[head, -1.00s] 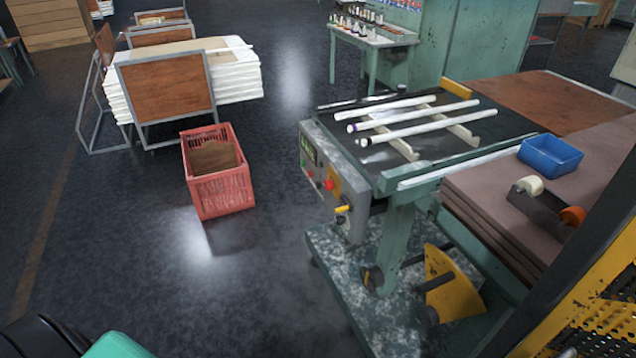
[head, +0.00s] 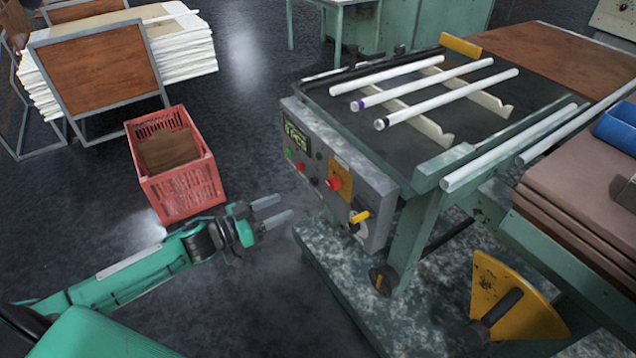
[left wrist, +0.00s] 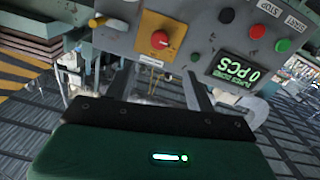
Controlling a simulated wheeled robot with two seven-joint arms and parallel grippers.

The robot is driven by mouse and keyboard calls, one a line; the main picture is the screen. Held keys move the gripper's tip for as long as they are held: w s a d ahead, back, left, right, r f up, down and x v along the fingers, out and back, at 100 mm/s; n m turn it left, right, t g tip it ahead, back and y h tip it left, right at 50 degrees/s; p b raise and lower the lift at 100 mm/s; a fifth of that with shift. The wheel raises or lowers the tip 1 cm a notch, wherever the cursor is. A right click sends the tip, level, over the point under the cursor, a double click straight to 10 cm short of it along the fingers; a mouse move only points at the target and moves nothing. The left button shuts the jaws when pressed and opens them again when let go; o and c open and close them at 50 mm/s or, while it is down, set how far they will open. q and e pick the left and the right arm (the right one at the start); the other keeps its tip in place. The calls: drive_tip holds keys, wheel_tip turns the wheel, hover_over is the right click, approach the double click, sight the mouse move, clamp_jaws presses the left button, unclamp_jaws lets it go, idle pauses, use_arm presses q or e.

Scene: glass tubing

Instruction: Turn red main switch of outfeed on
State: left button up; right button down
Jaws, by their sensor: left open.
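The control panel (head: 372,238) of the outfeed table faces my left arm. It carries a red rotary switch (head: 333,184) on a yellow plate. In the left wrist view the panel appears upside down, with the red switch (left wrist: 160,40) above and between the finger ends; which way it is turned is hard to read. My left gripper (head: 286,207) is open and empty, to the left of the panel and apart from it. Its fingers also show in the left wrist view (left wrist: 160,74). My right gripper is not in view.
A yellow-handled selector (head: 360,216), small push buttons and a lit display (head: 297,136) share the panel. White tubes (head: 446,98) lie on rails above. A red crate (head: 180,188) stands on the floor behind my left gripper. A yellow guard (head: 508,302) is at lower right.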

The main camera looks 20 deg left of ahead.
sight(330, 185)
use_arm(q)
drive_tip(key=p+x, duration=0.1)
drive_tip(key=x, duration=1.1)
drive_tip(key=shift+r, duration=0.1)
drive_tip(key=shift+w+d, duration=0.5)
drive_tip(key=shift+w, duration=0.05)
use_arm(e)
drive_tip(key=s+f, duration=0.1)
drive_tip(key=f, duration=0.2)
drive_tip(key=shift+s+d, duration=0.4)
use_arm(q)
drive_tip(key=c, duration=1)
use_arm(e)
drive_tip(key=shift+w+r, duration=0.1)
